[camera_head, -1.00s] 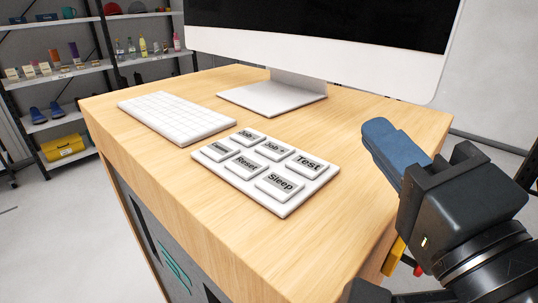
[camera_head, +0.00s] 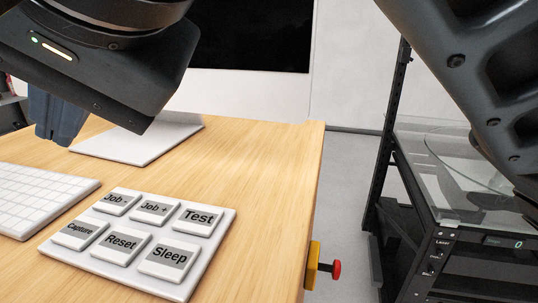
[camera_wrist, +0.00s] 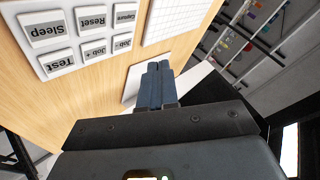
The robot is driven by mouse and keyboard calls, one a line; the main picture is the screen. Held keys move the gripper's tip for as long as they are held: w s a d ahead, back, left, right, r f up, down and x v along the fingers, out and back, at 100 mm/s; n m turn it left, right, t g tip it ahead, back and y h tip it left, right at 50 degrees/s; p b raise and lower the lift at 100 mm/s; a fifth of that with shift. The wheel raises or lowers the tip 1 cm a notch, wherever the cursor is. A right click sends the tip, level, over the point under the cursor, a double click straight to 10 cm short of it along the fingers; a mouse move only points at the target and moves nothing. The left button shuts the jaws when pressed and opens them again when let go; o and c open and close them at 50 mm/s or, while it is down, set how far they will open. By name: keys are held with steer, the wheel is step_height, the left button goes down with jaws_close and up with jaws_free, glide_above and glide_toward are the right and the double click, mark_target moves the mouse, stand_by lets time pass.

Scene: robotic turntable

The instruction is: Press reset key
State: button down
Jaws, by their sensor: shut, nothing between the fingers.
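The reset key (camera_head: 122,246) is a pale key with a grey label in the front row of a white key pad, between the Capture key (camera_head: 80,233) and the Sleep key (camera_head: 168,260). The pad (camera_head: 60,256) lies flat on the wooden desk. In the wrist view the reset key (camera_wrist: 92,20) shows upside down at the top left. My gripper (camera_head: 56,132) has blue fingers, closed together and empty. In the head view it hangs up and left of the pad, apart from the keys. In the wrist view the fingers (camera_wrist: 154,68) point towards the monitor stand side of the pad.
A white keyboard (camera_head: 38,198) lies left of the pad. A monitor (camera_head: 250,100) stands behind on its stand (camera_head: 145,145). A red knob (camera_head: 336,269) sticks out at the desk's right side. A black-framed glass turntable stand (camera_head: 445,180) is at the right. The desk right of the pad is clear.

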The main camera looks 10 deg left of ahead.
steer(key=shift+w+d+f+t+h, duration=0.1)
steer(key=shift+w+d+t+h, duration=0.25)
steer(key=shift+h, duration=0.45)
steer(key=b, duration=0.6)
glide_above(127, 245)
step_height(127, 245, down, 7)
steer(key=shift+f+b, duration=0.6)
steer(key=shift+f, duration=0.25)
steer(key=shift+f, duration=0.1)
stand_by(0.9)
steer(key=shift+f, duration=0.3)
steer(key=shift+f+b, duration=0.4)
steer(key=shift+f, duration=0.05)
stand_by(0.6)
steer(key=shift+r, duration=0.1)
steer(key=shift+r+p, duration=0.75)
steer(key=shift+p, duration=0.1)
